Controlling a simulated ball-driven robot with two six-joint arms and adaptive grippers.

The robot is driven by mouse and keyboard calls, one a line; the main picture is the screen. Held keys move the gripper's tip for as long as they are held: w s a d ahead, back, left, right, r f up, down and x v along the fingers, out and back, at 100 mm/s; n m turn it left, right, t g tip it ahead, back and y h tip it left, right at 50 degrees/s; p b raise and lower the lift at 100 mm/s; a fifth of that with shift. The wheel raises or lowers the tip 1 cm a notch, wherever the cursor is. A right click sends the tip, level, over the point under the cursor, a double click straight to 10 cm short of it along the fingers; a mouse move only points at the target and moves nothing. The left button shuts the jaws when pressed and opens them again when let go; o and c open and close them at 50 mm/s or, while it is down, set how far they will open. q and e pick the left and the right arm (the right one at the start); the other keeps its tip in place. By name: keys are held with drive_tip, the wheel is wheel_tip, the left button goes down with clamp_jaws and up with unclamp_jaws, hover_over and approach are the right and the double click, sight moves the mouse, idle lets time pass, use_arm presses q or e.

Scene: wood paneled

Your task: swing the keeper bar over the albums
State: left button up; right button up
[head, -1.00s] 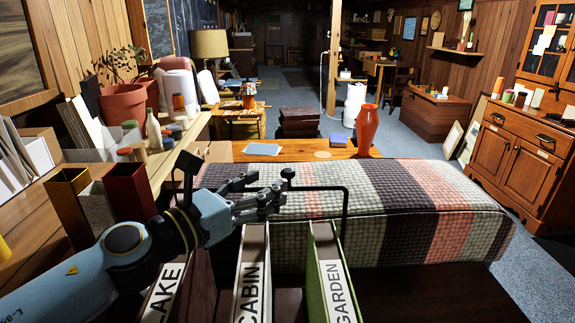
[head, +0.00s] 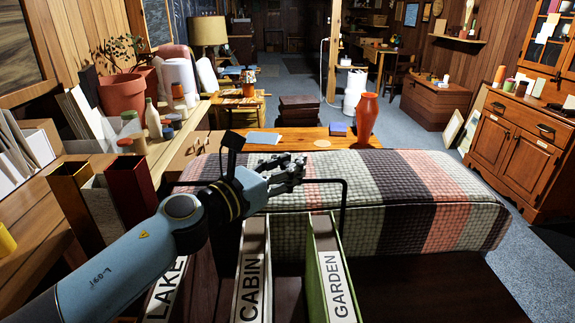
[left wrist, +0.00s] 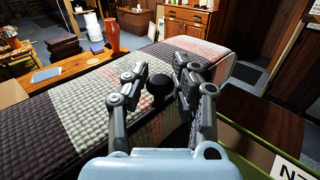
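The keeper bar (head: 344,205) is a thin black bent rod. It stands behind the albums, with its right end bending down by the green album. Its black knob (left wrist: 158,88) shows between my left fingers in the left wrist view. My left gripper (head: 298,168) is around the knob with its fingers apart; gaps seem to show beside the knob. The albums stand in front, spines labelled LAKE (head: 165,297), CABIN (head: 252,280) and GARDEN (head: 336,285). My left arm covers part of LAKE and of the bar's left side. My right gripper is out of view.
A plaid padded bench (head: 420,200) lies right behind the albums. Bins (head: 130,190), bottles and a terracotta pot (head: 122,95) crowd the left shelf. An orange vase (head: 366,118) stands on the wooden table (head: 290,142) beyond. The dark surface right of GARDEN is clear.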

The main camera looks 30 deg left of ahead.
use_arm(q)
clamp_jaws()
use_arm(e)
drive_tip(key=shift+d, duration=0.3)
use_arm(q)
drive_tip(key=shift+w+d, duration=0.1)
drive_tip(key=shift+d, duration=0.05)
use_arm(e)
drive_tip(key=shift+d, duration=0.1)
use_arm(q)
drive_tip(key=shift+f, duration=0.15)
drive_tip(key=s+d+m+b, duration=0.1)
drive_tip(key=s+d+b, duration=0.5)
drive_tip(key=s, duration=0.3)
drive_tip(key=shift+s+d+f+t, duration=0.15)
drive_tip(key=shift+s+f+t, duration=0.2)
drive_tip(key=shift+f+t, duration=0.05)
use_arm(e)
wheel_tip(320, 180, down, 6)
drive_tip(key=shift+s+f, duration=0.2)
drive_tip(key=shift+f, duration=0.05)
